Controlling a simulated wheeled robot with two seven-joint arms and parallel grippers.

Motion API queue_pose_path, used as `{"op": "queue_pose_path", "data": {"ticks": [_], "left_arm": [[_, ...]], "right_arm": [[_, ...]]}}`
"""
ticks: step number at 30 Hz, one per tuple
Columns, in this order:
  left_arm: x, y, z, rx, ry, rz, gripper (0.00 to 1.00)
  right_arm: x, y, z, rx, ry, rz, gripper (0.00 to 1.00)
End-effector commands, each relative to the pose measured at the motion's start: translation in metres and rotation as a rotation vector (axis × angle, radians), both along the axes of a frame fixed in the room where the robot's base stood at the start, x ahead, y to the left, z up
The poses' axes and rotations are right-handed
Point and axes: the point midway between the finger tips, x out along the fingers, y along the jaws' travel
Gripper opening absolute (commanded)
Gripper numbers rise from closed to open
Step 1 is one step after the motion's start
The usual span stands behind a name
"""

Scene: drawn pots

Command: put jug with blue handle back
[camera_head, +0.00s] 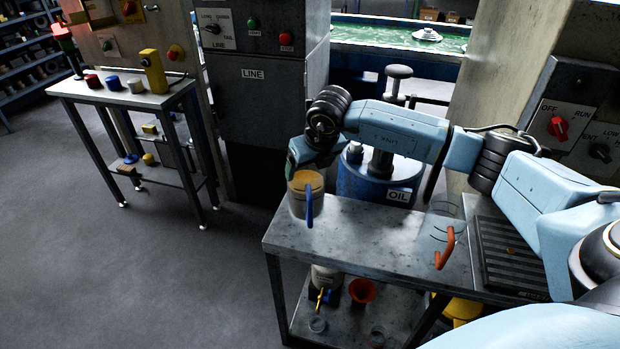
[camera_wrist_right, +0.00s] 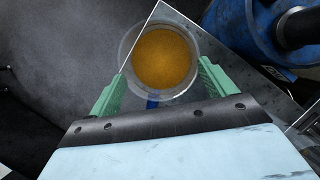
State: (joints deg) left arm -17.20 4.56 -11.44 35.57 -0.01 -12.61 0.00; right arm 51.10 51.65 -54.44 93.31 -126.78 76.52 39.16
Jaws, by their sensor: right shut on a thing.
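The jug with the blue handle (camera_head: 309,203) is at the left end of the grey metal bench (camera_head: 375,240) in the head view. It is clear-walled and holds amber liquid. My right gripper (camera_head: 305,172) is shut on it from above and behind. In the right wrist view the jug (camera_wrist_right: 163,58) sits between the green fingers of the right gripper (camera_wrist_right: 162,88), with a bit of blue handle under it. The jug looks upright. I cannot tell whether its base touches the bench. My left gripper is not in view.
A second clear jug with a red handle (camera_head: 445,248) stands on the bench, beside a dark ribbed tray (camera_head: 508,255). A blue oil drum (camera_head: 375,182) is behind the bench. A lower shelf holds a red funnel (camera_head: 362,290). Open floor lies to the left.

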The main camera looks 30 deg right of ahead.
Motion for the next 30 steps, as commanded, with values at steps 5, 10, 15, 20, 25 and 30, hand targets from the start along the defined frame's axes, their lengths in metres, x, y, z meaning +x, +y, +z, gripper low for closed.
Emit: {"op": "queue_pose_path", "data": {"ticks": [5,10,15,20,25,30], "left_arm": [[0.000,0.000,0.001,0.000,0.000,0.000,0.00],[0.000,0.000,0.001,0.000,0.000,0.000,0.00],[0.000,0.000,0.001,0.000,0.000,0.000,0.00],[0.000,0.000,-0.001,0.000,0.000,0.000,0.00],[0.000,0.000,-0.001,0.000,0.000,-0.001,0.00],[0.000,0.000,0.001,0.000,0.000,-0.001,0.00]], "right_arm": [[0.001,0.000,-0.026,0.001,-0.002,0.000,0.12],[0.001,0.000,-0.033,0.001,-0.005,0.000,0.12],[0.001,0.000,-0.033,0.000,-0.005,0.001,0.12],[0.000,0.000,-0.037,0.000,0.001,0.001,0.88],[-0.001,0.000,-0.037,0.000,0.001,0.001,1.00],[0.000,0.000,-0.035,0.000,0.001,0.001,1.00]]}}
